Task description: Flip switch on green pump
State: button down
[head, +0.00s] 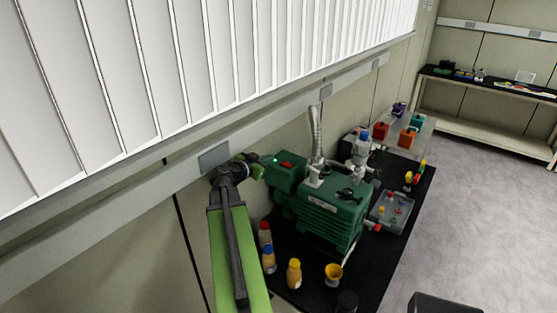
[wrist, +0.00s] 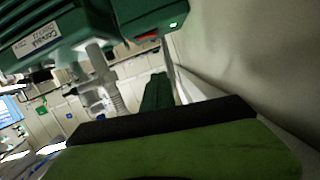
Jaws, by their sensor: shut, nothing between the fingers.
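The green pump (head: 325,215) stands on a black bench top in the head view, with a box-shaped motor end (head: 290,180) at its left. A red switch (head: 287,165) sits on that end, and a small green light shows close to it. In the wrist view the pump (wrist: 60,32) fills the upper left, with the red switch (wrist: 148,37) and the lit green light (wrist: 173,24) near the top middle. My gripper (head: 260,171) is shut and empty, just left of the motor end and close to the switch. I cannot tell whether it touches the pump.
The wall with a grey rail (head: 110,198) runs close behind my arm. Small bottles (head: 294,273) and a yellow cup (head: 333,274) stand in front of the pump. A grey tray (head: 390,212) lies to its right. A ribbed hose (head: 315,132) rises from the pump.

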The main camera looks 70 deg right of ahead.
jog(key=b, duration=0.3)
send_over(282, 167)
jog(key=f, duration=0.3)
jog(key=shift+s, duration=0.25)
notch_tip(282, 167, down, 3)
jog(key=b, duration=0.2)
jog(key=shift+w+a+r+b, duration=0.1)
jog(key=shift+a+b, duration=0.05)
jog(key=shift+b, duration=0.2)
jog(key=shift+w+f+b, duration=0.1)
jog(key=shift+f+b, duration=0.3)
